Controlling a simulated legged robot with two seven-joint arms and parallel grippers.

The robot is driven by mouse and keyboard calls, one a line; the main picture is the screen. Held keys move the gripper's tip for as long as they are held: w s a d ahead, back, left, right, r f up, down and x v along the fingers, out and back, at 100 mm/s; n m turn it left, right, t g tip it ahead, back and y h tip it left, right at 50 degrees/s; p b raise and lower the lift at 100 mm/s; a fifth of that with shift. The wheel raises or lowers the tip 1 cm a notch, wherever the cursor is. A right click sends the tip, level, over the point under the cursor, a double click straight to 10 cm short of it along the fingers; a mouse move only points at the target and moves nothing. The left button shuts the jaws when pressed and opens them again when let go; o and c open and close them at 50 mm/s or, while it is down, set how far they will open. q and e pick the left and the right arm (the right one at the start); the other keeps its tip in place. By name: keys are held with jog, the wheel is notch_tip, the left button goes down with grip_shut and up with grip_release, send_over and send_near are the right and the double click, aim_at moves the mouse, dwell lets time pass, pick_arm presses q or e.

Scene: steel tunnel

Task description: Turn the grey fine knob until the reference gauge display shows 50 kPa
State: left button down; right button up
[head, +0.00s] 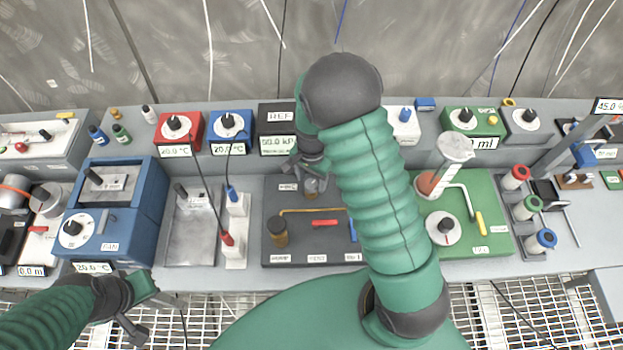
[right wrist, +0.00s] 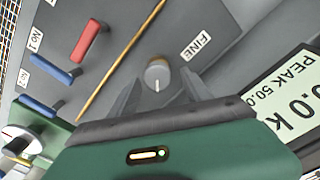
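The grey fine knob (right wrist: 158,74) shows in the right wrist view beside the FINE label (right wrist: 196,46), its white mark pointing toward the gripper. My right gripper (right wrist: 158,92) is open, its two fingertips apart on either side of the knob's near part; I cannot tell if they touch it. In the head view my right gripper (head: 311,178) is over the dark panel (head: 300,225), partly hidden by my arm. The reference gauge display (head: 278,143) reads 50.0 kP, its right end hidden. In the wrist view the display (right wrist: 285,105) shows PEAK 50.0, cut off. My left gripper (head: 143,308) is open and empty.
The dark panel also carries a brass-coloured knob (head: 279,232), a red lever (head: 325,223) and a blue lever (head: 352,230). A green board (head: 490,210) stands to the right. A grey plate (head: 190,235) and blue box (head: 115,205) stand to the left.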

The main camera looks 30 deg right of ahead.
aim_at(312, 182)
notch_tip(312, 182, up, 17)
jog(key=shift+f, duration=0.15)
dwell(0.4)
